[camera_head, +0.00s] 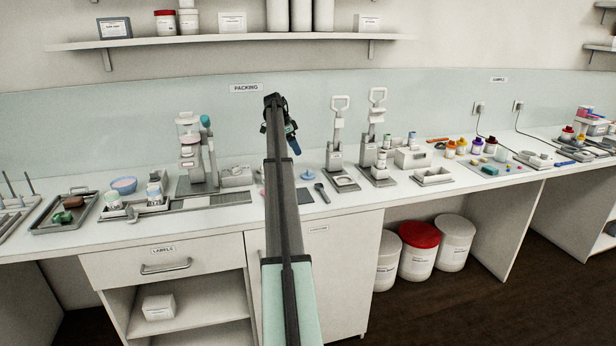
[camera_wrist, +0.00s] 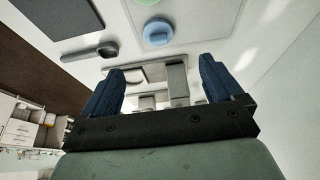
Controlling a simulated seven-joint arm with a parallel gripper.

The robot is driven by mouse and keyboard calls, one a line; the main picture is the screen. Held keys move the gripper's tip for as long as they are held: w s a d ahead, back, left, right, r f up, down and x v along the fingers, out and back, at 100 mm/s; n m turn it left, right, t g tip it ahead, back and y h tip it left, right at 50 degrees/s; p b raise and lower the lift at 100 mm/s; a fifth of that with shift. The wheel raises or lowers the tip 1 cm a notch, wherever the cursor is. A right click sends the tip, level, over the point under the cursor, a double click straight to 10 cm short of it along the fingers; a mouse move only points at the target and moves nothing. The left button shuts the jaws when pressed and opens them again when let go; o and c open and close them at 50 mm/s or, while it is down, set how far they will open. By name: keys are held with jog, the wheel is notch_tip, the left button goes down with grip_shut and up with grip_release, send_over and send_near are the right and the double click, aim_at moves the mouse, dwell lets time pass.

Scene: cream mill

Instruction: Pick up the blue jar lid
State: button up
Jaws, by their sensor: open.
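In the head view a small blue disc (camera_head: 307,174), which looks like the same lid, lies just right of my arm. My gripper (camera_wrist: 162,72) has its two blue fingers spread wide with nothing between them. In the head view my gripper (camera_head: 291,142) hangs above the counter, apart from the lid, and is partly hidden by my arm.
A dark spoon-like tool (camera_head: 321,192) and a dark flat mat (camera_head: 304,196) lie near the lid. White hand presses (camera_head: 338,150) stand to the right, a dispenser (camera_head: 190,150) to the left.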

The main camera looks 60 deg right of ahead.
send_near(307, 171)
jog(key=x, duration=0.4)
jog(key=shift+w+f, duration=0.2)
jog(key=shift+f, duration=0.1)
jog(key=shift+x, duration=2.7)
jog(key=shift+s, duration=0.2)
jog(key=c, duration=1)
jog(key=shift+r, duration=0.1)
jog(key=shift+c, duration=0.2)
